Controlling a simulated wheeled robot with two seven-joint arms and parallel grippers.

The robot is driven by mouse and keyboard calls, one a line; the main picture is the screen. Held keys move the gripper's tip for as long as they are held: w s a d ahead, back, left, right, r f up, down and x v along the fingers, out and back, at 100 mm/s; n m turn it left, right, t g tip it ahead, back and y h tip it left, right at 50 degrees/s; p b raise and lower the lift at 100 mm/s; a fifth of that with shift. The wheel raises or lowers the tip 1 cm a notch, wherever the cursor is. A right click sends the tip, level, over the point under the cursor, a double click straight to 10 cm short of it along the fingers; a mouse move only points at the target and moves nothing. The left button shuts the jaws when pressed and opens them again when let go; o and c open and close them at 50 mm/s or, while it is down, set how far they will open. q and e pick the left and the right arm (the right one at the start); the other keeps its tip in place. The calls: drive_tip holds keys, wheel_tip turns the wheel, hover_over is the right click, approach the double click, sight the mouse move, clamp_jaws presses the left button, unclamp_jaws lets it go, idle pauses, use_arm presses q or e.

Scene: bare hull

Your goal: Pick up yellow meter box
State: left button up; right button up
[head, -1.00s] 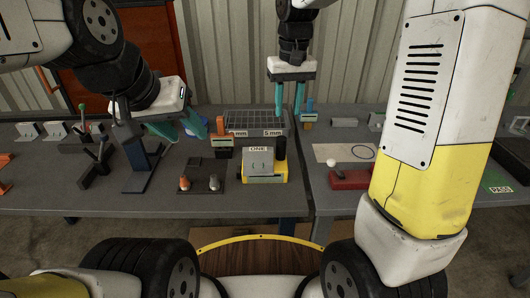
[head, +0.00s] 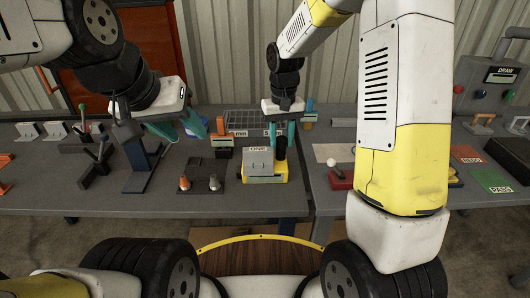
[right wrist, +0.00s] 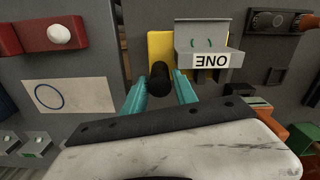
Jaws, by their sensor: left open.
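The yellow meter box (head: 283,174) stands on the left table, with a grey plate marked ONE and an upright black cylinder (head: 279,147). In the right wrist view the yellow box (right wrist: 158,46) lies just ahead, with its black cylinder (right wrist: 158,82). My right gripper (head: 281,138) points down over the cylinder. In the wrist view its teal fingers (right wrist: 158,92) are open, one on each side of the cylinder, with small gaps showing. My left gripper (head: 190,130) is open and empty, to the left above the table, beside a blue stand.
A grey grid bin (head: 243,121) stands behind the box. A dark plate with an orange and a grey piece (head: 200,184) lies to its left. The right table holds a red block with a white ball (head: 341,180) and a white sheet (head: 326,152). A gap separates the tables.

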drive_tip(key=shift+f, duration=0.8)
clamp_jaws()
drive_tip(key=shift+r, duration=0.1)
idle(0.7)
